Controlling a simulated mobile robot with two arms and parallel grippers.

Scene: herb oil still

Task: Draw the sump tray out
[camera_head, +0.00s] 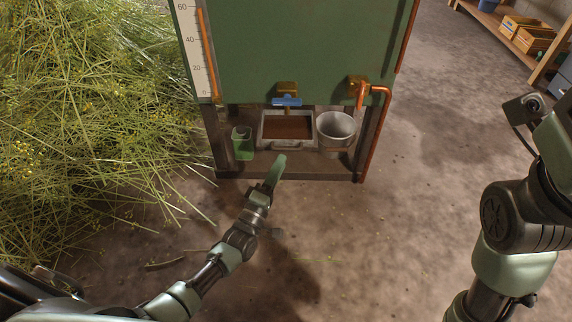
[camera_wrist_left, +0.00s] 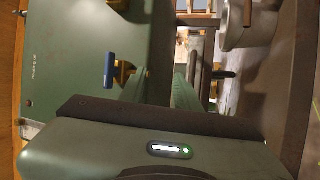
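The sump tray (camera_head: 263,143) is a grey rectangular tray with brown contents. It sits on the low shelf under the green still (camera_head: 300,50), below a blue-handled tap (camera_head: 287,101). The tap's blue handle also shows in the left wrist view (camera_wrist_left: 109,68). My left gripper (camera_head: 279,166) is low in front of the tray's near side, at the shelf's front edge. It is seen nearly edge-on, so its opening and any contact with the tray cannot be told. The wrist view shows its green finger (camera_wrist_left: 186,98) pointing toward the shelf. My right gripper is out of view.
A green can (camera_head: 242,143) stands left of the tray and a metal bucket (camera_head: 336,128) stands close on its right. A copper pipe (camera_head: 376,135) runs down the right side. Cut herbs (camera_head: 90,110) heap at left. The floor in front is mostly clear.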

